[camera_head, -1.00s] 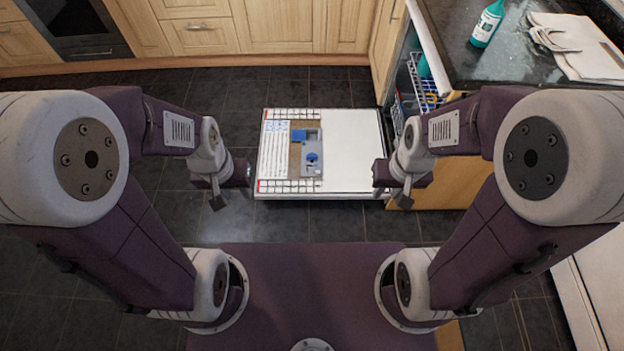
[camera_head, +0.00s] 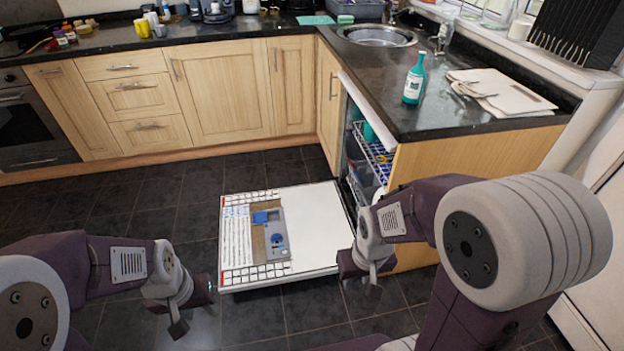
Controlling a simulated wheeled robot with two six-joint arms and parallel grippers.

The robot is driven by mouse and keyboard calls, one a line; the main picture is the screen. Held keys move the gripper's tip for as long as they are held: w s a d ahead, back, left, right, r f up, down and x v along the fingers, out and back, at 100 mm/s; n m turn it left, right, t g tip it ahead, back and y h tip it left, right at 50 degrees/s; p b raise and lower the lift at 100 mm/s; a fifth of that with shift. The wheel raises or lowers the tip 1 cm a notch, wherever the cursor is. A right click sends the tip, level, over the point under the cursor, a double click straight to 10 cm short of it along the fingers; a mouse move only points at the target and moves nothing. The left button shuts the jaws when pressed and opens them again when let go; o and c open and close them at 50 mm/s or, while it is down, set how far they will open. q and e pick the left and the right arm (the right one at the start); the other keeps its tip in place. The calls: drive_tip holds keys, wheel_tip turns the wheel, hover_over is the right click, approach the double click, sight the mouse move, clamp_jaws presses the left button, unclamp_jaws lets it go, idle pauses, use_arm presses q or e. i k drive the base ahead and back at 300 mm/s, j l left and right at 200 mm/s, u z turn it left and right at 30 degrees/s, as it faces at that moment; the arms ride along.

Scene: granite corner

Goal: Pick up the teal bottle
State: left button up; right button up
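The teal bottle (camera_head: 415,80) stands upright on the dark granite counter (camera_head: 440,115) at the right, near the counter's left edge. It has a white label. My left gripper (camera_head: 192,310) is low at the left, over the floor and far from the bottle. My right gripper (camera_head: 362,270) is beside the right edge of the open dishwasher door, below and in front of the counter. Neither gripper touches the bottle. The fingers of both are too small and angled to tell whether they are open.
The dishwasher door (camera_head: 318,235) lies open over the floor, with a rack (camera_head: 372,155) inside. A white cloth or board (camera_head: 500,92) lies right of the bottle. A sink (camera_head: 376,36) is behind it. Dark floor tiles (camera_head: 110,210) are clear at the left.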

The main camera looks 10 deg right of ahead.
sight(416, 76)
drive_tip(key=i+l+u, duration=0.1)
drive_tip(key=l, duration=0.25)
drive_tip(key=i+l, duration=0.15)
drive_tip(key=l, duration=0.15)
drive_tip(key=i+l+u, duration=0.15)
drive_tip(key=l, duration=0.2)
drive_tip(key=l+u, duration=0.1)
drive_tip(key=l, duration=0.25)
drive_tip(key=i, duration=0.05)
